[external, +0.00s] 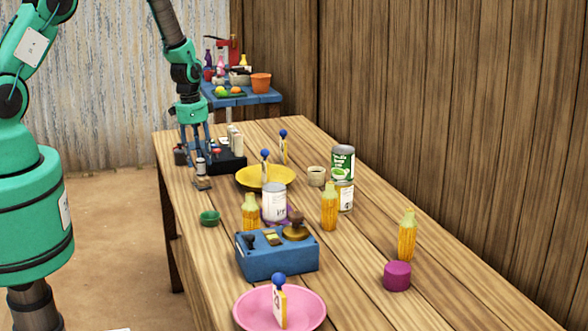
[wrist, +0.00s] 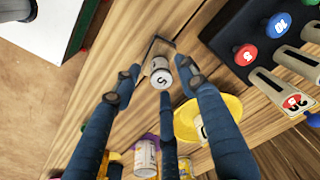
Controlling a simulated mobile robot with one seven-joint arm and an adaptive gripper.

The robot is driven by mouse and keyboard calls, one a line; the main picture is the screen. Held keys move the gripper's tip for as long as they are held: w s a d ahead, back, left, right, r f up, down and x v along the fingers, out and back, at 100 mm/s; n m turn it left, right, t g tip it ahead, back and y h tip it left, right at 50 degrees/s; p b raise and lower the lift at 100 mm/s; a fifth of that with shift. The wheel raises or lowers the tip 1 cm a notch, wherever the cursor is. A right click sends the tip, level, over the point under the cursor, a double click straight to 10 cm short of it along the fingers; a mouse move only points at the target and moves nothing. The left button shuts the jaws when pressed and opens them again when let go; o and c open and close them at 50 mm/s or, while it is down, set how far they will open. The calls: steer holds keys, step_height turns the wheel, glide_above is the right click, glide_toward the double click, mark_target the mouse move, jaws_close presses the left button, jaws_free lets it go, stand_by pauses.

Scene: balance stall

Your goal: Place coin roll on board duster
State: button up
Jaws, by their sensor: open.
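A small upright cylinder (external: 200,166) with a pale label stands on the table just under my gripper; it looks like the coin roll. In the wrist view this cylinder (wrist: 160,76) shows between my spread fingers, with open gaps around it. My gripper (external: 196,150) is open and points down from above; its blue fingers also show in the wrist view (wrist: 160,90). A small flat block (external: 202,183), probably the board duster, lies just in front of the cylinder in the external view.
A dark box with coloured buttons (wrist: 240,42) stands close to the right of my gripper. The table's left edge is close by.

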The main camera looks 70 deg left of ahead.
step_height(320, 180, up, 9)
steer(key=shift+s+r, duration=0.15)
steer(key=shift+s, duration=0.3)
stand_by(0.7)
step_height(320, 180, up, 13)
steer(key=t, duration=0.1)
glide_above(197, 160)
steer(key=d, duration=0.7)
steer(key=s+d+r+t, duration=0.1)
steer(key=s+d+r, duration=0.4)
steer(key=d+r, duration=0.55)
steer(key=s+d+r+n+t, duration=0.1)
steer(key=s+d+r, duration=0.5)
steer(key=s, duration=0.4)
steer(key=s+d+r+n+t, duration=0.1)
steer(key=s+d+r, duration=0.5)
steer(key=s+r, duration=0.3)
steer(key=shift+s+t, duration=0.3)
steer(key=shift+s, duration=0.25)
